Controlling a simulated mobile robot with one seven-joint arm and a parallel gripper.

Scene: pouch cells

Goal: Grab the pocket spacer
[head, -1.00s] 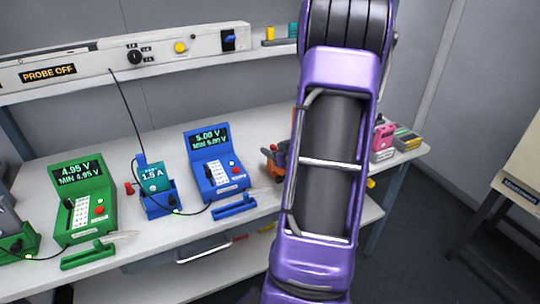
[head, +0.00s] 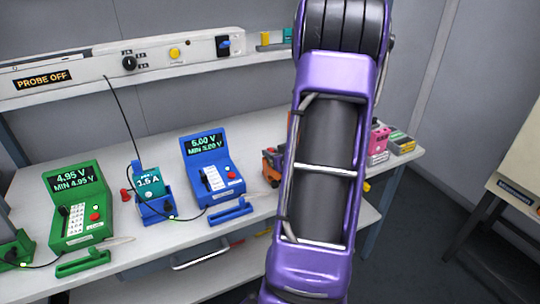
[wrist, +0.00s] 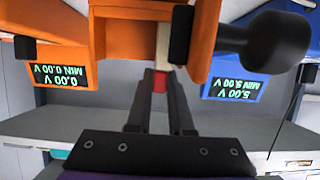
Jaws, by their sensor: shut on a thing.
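In the wrist view my gripper (wrist: 160,84) has its two dark fingers close together around a small red piece (wrist: 159,80), which appears to be part of the pocket spacer. A cream strip (wrist: 163,47) lies just beyond the red piece, inside the orange holder (wrist: 210,35). I cannot tell whether the strip and the red piece are joined. The fingertips are at the holder's opening. In the head view my purple arm hides my gripper and most of the orange holder (head: 271,165).
A black knob (wrist: 275,42) sticks out right of the fingers. A blue meter (head: 212,172), a teal cell in a blue cradle (head: 152,186) and a green meter (head: 80,207) stand along the bench. Pink and green-topped boxes (head: 390,142) stand at its right end.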

